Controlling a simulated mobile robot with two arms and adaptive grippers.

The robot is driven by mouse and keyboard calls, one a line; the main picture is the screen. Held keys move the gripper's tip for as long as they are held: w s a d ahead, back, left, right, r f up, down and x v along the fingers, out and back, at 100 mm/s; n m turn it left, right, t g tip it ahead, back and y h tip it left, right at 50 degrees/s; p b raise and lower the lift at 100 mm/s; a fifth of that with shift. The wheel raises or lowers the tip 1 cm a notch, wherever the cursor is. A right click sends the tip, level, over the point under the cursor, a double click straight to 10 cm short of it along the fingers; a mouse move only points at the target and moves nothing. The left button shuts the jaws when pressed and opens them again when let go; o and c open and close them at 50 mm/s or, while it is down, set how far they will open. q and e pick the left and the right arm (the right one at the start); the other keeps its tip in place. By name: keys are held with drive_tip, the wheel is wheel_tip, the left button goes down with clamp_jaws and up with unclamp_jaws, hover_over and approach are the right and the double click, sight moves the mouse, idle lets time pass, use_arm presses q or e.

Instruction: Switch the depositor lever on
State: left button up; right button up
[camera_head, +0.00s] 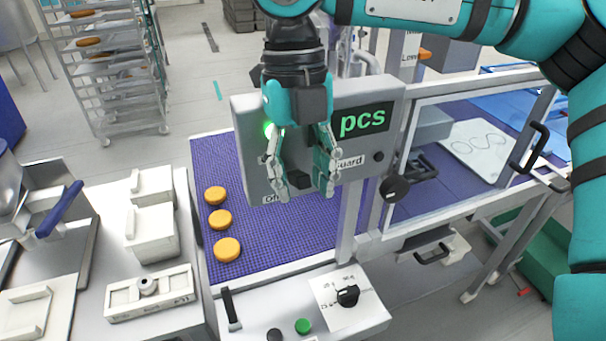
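A grey control box (380,95) with a green "pcs" display stands over the purple belt. A small black block (299,179), perhaps the lever's handle, shows low on the box's front, near a partly covered label beginning "Of" (271,199). My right gripper (305,191) points down in front of the box, its fingers apart on either side of the block. I cannot tell whether they touch it. The gripper hides much of the box's front, including the lever's pivot if it is there. My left gripper is not in view.
Several orange rounds (220,220) lie on the purple belt (265,240). A front panel (262,310) carries a black handle (231,309), a green button (303,326) and a rotary knob (348,295). A clear guard (455,165) stands right. A blue-handled lever (60,208) is left.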

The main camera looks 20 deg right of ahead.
sight(297, 172)
wheel_tip(297, 172, up, 12)
drive_tip(key=w, duration=0.2)
idle(0.5)
drive_tip(key=shift+f, duration=0.15)
